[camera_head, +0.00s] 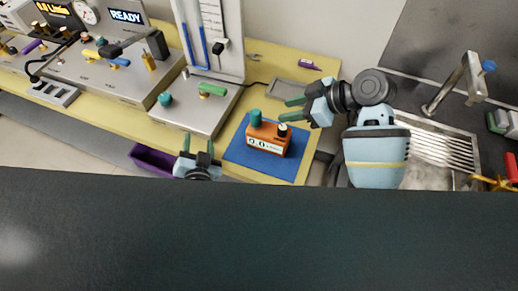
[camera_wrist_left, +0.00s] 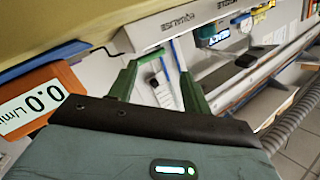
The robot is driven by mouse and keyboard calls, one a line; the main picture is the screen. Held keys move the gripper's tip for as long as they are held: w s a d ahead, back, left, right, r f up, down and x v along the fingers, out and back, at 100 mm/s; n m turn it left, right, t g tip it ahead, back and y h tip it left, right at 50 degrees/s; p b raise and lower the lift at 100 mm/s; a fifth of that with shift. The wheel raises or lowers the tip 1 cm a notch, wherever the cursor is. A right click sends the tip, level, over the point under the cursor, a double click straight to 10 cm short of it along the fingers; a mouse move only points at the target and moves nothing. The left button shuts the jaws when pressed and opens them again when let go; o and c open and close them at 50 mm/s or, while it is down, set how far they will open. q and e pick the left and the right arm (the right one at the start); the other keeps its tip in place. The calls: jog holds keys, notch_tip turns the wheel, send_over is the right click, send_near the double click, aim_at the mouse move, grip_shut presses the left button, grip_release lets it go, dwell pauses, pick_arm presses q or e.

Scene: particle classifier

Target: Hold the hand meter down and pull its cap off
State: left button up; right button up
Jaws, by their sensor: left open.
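The orange hand meter (camera_head: 266,138) stands on a blue mat (camera_head: 238,152), its white 0.0 display facing the near side. A teal cap (camera_head: 256,117) sits on its top left, and a small black part (camera_head: 282,130) is on its top right. My left gripper (camera_head: 198,146) is open and empty, left of the mat and apart from the meter. In the left wrist view the meter (camera_wrist_left: 35,105) shows at the left edge, outside the open green fingers (camera_wrist_left: 158,85). My right gripper (camera_head: 284,110) is open, its fingers pointing left, just right of the cap. Whether it touches the meter is unclear.
A grey instrument with a tall panel (camera_head: 215,40) and green handle (camera_head: 212,90) stands left of the mat. A purple bin (camera_head: 152,158) is below the yellow bench edge. A grey tray (camera_head: 287,90) and a sink with a tap (camera_head: 455,85) are at the right.

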aim_at(281, 132)
pick_arm(q)
jog(key=d+h, duration=0.1)
jog(key=d, duration=0.3)
jog(key=d+r+h, duration=0.1)
jog(key=d, duration=0.3)
jog(key=d+r+n+t+h, duration=0.1)
jog(key=d, duration=0.3)
jog(key=shift+s+d+r+h, duration=0.1)
jog(key=shift+s+d+h, duration=0.05)
jog(key=shift+h, duration=0.15)
jog(key=s+d+r+h, duration=0.1)
jog(key=s+d+h, duration=0.2)
jog(key=d, duration=0.5)
jog(key=shift+n+t, duration=0.3)
jog(key=shift+n, duration=0.2)
jog(key=shift+d+x, duration=0.1)
jog(key=shift+x, duration=1.95)
jog(key=shift+d+x, duration=0.15)
jog(key=shift+x, duration=1.9)
jog(key=shift+r, duration=0.1)
jog(key=shift+c, duration=0.2)
grip_shut()
